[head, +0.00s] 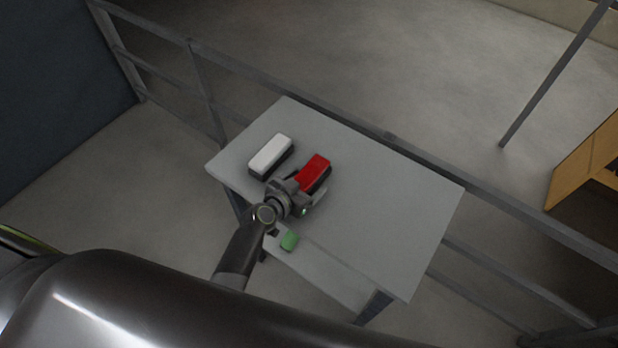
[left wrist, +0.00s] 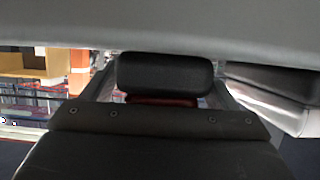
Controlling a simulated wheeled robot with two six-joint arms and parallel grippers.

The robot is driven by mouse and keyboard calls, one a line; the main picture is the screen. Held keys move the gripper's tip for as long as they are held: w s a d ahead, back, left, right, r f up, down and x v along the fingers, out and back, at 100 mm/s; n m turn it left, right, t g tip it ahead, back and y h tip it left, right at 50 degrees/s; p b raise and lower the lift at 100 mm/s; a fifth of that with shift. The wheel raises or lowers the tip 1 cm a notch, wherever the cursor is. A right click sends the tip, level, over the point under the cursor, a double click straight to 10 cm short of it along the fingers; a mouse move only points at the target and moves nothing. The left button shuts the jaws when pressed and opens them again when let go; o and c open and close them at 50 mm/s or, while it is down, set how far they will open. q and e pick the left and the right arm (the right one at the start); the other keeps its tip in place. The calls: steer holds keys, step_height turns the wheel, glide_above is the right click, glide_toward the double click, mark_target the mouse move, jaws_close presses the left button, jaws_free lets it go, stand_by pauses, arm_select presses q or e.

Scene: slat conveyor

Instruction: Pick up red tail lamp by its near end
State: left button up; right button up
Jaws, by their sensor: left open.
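The red tail lamp (head: 316,170) lies on the grey table (head: 385,215), with a red top and a black base. My left gripper (head: 297,193) is open at the lamp's near end, with its jaws to either side of that end. Whether they touch it cannot be told. The left wrist view looks upside down, with the table along the top. There the lamp's black base (left wrist: 165,73) is straight ahead, with a thin strip of red below it; my dark gripper body hides the rest. My right gripper is not in view.
A white lamp (head: 270,152) with a dark base lies left of the red one; it also shows at the right in the left wrist view (left wrist: 275,105). A small green object (head: 289,240) is by the table's near edge. The table's right half is clear. A railing (head: 390,136) runs behind.

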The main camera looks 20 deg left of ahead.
arm_select(q)
steer(key=c, duration=1.2)
steer(key=shift+r, duration=0.1)
